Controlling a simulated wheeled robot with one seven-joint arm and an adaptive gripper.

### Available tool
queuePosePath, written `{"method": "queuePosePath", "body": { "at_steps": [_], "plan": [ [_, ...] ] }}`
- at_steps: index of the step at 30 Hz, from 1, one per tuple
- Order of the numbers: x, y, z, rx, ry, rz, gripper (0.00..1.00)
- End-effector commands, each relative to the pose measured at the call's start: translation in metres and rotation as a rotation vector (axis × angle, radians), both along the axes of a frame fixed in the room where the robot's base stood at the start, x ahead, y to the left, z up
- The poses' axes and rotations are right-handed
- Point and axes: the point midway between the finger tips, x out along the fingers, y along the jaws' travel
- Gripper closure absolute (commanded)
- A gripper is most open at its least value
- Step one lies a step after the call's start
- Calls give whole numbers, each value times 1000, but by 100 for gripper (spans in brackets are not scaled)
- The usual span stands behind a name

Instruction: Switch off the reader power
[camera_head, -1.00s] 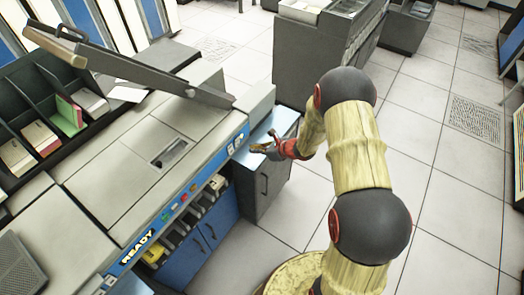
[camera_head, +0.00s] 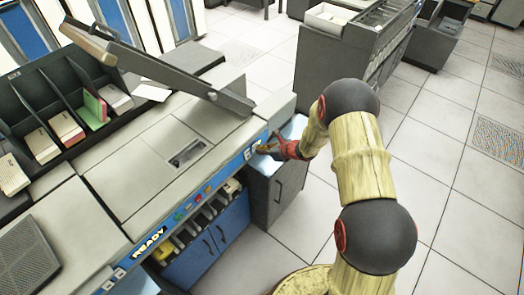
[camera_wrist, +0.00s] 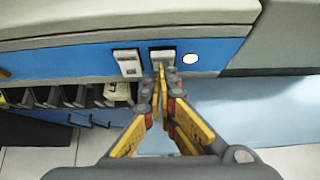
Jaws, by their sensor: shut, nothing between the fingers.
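The card reader (camera_head: 150,165) is a grey machine with a blue front panel (camera_wrist: 225,50). At the right end of that panel the wrist view shows two pale switches, a left one (camera_wrist: 128,62) and a right one (camera_wrist: 162,57). A round, bright light (camera_wrist: 190,58) sits just right of them. My gripper (camera_wrist: 161,72) is shut and empty, with its yellow-edged fingertips in front of the right switch's lower edge. I cannot tell whether they touch it. In the head view my gripper (camera_head: 262,149) is at the panel's right end and partly hides the switches.
A row of coloured buttons (camera_head: 195,197) and a READY sign (camera_head: 149,243) are farther left on the panel. Below is a row of card slots (camera_head: 200,222). A grey cabinet (camera_head: 285,185) stands beside the reader, under my gripper.

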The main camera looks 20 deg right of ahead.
Motion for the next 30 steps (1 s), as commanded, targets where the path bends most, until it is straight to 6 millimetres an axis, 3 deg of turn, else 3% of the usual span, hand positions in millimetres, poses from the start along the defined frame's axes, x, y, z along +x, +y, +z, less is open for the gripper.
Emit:
{"method": "queuePosePath", "body": {
  "at_steps": [3, 10, 30],
  "plan": [
    [5, 5, 10, -37, 49, 4, 100],
    [4, 3, 4, -32, 46, 1, 100],
    [4, 3, 20, -32, 44, 0, 100]
  ]
}}
